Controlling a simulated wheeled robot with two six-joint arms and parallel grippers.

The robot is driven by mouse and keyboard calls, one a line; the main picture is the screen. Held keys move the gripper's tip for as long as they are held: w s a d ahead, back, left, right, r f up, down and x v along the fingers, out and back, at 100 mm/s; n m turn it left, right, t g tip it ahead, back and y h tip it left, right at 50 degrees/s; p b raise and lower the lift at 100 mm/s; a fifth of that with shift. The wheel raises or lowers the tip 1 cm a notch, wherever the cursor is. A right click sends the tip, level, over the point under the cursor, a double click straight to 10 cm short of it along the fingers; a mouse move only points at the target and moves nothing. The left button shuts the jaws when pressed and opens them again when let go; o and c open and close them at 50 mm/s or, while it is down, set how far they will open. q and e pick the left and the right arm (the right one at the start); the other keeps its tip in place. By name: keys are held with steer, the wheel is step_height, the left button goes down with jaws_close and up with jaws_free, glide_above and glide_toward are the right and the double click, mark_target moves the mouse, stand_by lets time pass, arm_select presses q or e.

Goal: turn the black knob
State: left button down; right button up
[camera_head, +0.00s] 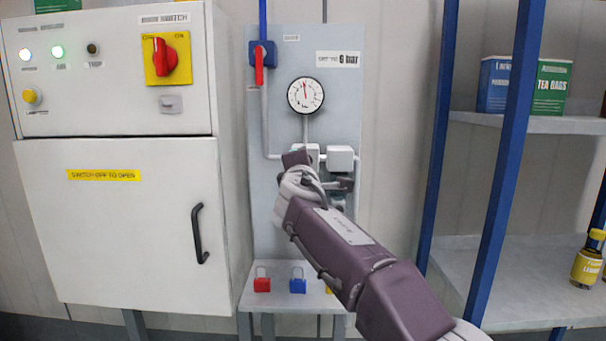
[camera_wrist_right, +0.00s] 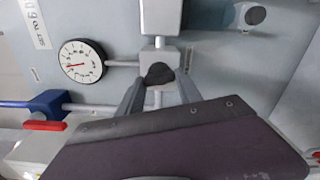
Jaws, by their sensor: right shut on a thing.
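The black knob (camera_wrist_right: 158,72) shows in the right wrist view, at the front of a light grey block below the gauge in the pipe line. My right gripper (camera_wrist_right: 159,88) has its two grey fingers on either side of the knob and is shut on it. In the head view my right gripper (camera_head: 304,166) is at the panel and hides the knob. The round pressure gauge (camera_head: 305,95) has its needle pointing almost straight up; it also shows in the right wrist view (camera_wrist_right: 82,60). My left gripper is not in view.
A grey panel (camera_head: 262,200) carries a blue valve with a red handle (camera_head: 259,65) and a second light block (camera_head: 341,158). A white cabinet (camera_head: 110,220) stands left. Red (camera_head: 262,285) and blue (camera_head: 298,286) padlocks sit on the ledge below. Blue-posted shelves (camera_head: 500,150) stand right.

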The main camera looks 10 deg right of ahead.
steer(key=shift+m+b, duration=0.8)
steer(key=shift+m, duration=1.1)
steer(key=o, duration=1.4)
steer(key=shift+s, duration=0.1)
steer(key=b+v, duration=0.2)
steer(key=v, duration=0.7)
